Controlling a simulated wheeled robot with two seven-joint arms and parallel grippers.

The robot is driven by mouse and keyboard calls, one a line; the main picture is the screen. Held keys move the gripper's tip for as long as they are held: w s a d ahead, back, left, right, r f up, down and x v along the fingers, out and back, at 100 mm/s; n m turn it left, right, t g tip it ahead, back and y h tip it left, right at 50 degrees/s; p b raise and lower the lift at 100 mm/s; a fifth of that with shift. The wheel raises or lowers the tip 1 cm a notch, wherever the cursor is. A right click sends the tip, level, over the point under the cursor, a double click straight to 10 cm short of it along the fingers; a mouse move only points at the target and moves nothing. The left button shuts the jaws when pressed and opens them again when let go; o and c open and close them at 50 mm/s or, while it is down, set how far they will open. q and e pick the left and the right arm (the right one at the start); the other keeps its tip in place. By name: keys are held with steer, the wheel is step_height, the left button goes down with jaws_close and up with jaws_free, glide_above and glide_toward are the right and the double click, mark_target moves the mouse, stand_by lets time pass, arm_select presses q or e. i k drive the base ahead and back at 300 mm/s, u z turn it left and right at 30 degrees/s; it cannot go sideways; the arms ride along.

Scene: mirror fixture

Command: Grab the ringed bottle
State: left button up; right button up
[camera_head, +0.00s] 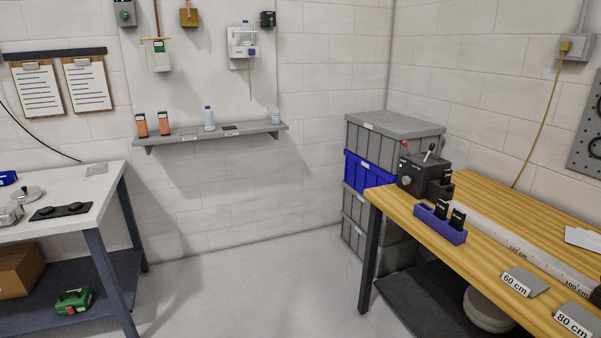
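A small white bottle with a bluish cap (209,119) stands upright on the grey wall shelf (262,128). A small pale container (275,116) is at the shelf's right end. No ring can be made out on any of them at this size, so I cannot tell which is the ringed bottle. Neither of my grippers is in view.
A white-topped table (95,190) stands at the left, a wooden bench (480,225) at the right. Stacked grey and blue crates (370,172) fill the corner. Orange-brown items (142,125) share the shelf. The floor (250,290) between the tables is clear.

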mark_target(275, 111)
steer(key=u, duration=0.1)
steer(key=i, duration=2.35)
steer(key=u, duration=0.15)
